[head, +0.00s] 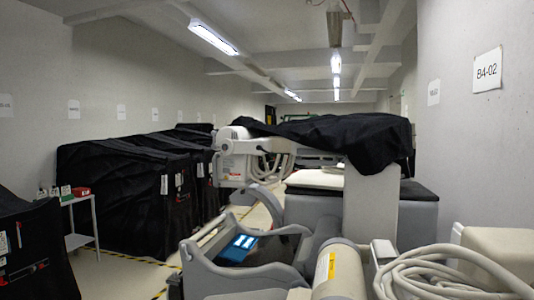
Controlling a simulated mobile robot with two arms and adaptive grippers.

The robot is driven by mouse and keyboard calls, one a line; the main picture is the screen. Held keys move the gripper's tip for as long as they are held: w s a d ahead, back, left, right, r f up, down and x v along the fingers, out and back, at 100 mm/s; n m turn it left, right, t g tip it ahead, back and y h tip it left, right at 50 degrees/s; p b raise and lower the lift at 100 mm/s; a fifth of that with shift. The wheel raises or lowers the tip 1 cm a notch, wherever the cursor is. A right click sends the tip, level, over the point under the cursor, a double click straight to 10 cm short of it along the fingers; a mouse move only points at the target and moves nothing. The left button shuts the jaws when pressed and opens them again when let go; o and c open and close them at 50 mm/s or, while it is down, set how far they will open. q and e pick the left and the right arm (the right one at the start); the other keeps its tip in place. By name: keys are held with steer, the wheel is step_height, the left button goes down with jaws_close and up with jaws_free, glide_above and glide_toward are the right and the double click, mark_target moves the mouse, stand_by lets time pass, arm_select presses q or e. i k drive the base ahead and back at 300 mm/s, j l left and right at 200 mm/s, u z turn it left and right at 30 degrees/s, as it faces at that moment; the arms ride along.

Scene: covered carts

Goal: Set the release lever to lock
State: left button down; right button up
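I cannot pick out the release lever for certain. A small red bar-like part (38,266) shows low on the black-covered cart (48,235) at the lower left edge. Another small red part (184,196) shows on the end of the larger black-covered cart (115,200) behind it. Both are too small to tell whether they are levers or how they are set. Neither of my grippers is in view.
A large grey and white machine (370,215), partly under a black cover (340,135), fills the centre and right. Coiled cable (425,275) lies at the lower right. A small side table (77,198) stands at left. Some floor (115,275) is open, with yellow-black tape.

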mark_target(258, 148)
steer(key=z, duration=1)
steer(key=i+j+z, duration=0.1)
steer(key=j+z, duration=0.3)
steer(key=j, duration=0.25)
steer(key=j+z, duration=0.45)
steer(key=j, duration=0.2)
steer(key=j+z, duration=0.4)
steer(key=j, duration=0.3)
steer(key=k+j+z, duration=0.25)
steer(key=j+z, duration=0.2)
steer(key=j, duration=0.15)
steer(key=k+j, duration=0.15)
steer(key=j, duration=0.25)
steer(key=k+j, duration=0.1)
steer(key=j, duration=0.25)
steer(key=k+j, duration=0.15)
steer(key=j, duration=0.25)
steer(key=k+j, duration=0.15)
steer(key=j, duration=0.2)
steer(key=k+j, duration=0.15)
steer(key=j, duration=0.25)
steer(key=z, duration=0.05)
